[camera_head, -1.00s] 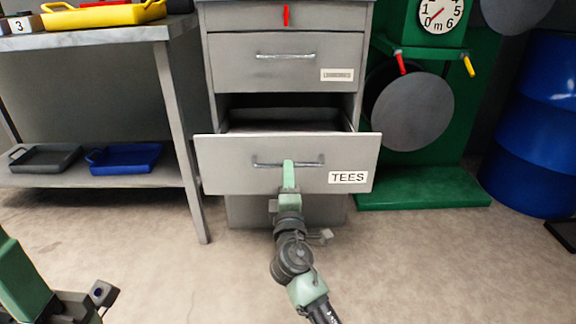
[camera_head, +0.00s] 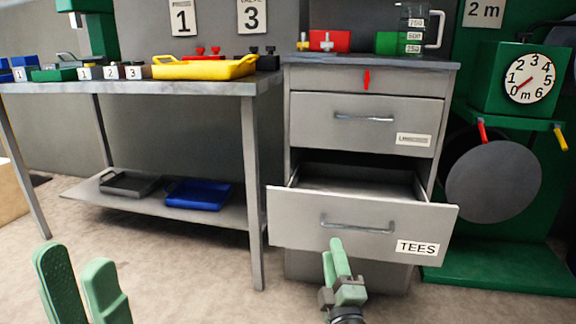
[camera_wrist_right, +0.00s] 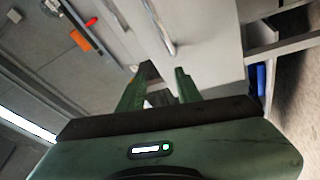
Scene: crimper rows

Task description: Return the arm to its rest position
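The grey TEES drawer (camera_head: 300,222) stands pulled partly out of the cabinet, its handle (camera_head: 357,228) facing me. My right gripper (camera_head: 334,250) is just in front of the drawer front, below and left of the handle's middle in the head view. In the right wrist view its two fingers (camera_wrist_right: 160,88) are apart with nothing between them, and the handle (camera_wrist_right: 160,30) lies beyond the tips. My left gripper (camera_head: 73,265) is at the lower left of the head view, fingers apart and empty, over the floor in front of the workbench.
The workbench (camera_head: 200,89) with a yellow tray (camera_head: 205,68) stands left of the cabinet. Its lower shelf (camera_head: 228,215) holds a dark tray (camera_head: 130,183) and a blue tray (camera_head: 198,194). A green stand with a dial (camera_head: 529,78) is at the right. The floor in front is bare.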

